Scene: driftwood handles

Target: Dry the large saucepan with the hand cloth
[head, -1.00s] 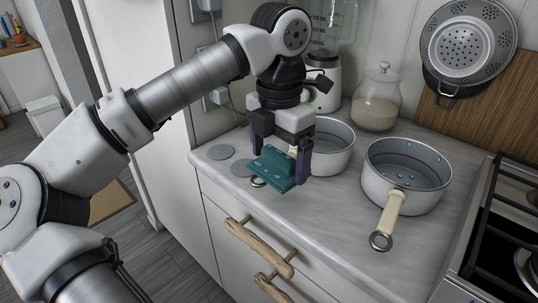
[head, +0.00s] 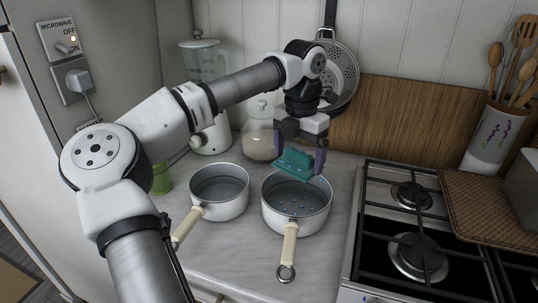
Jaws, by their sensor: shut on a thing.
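The large saucepan (head: 314,221) is the right one of two grey pans on the counter. Blue water drops show inside it, and its cream handle points toward me. The hand cloth (head: 294,161) is teal and folded. My gripper (head: 299,157) is shut on the cloth and holds it over the far part of the large saucepan, near the rim. I cannot tell whether the cloth touches the pan. The cloth and gripper hide part of the far rim.
A smaller saucepan (head: 225,209) stands close on the left, with no drops visible in it. A glass jar (head: 259,141), a blender (head: 205,110) and a green cup (head: 161,180) stand behind. A gas stove (head: 415,255) borders the counter on the right. A colander (head: 342,72) hangs behind.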

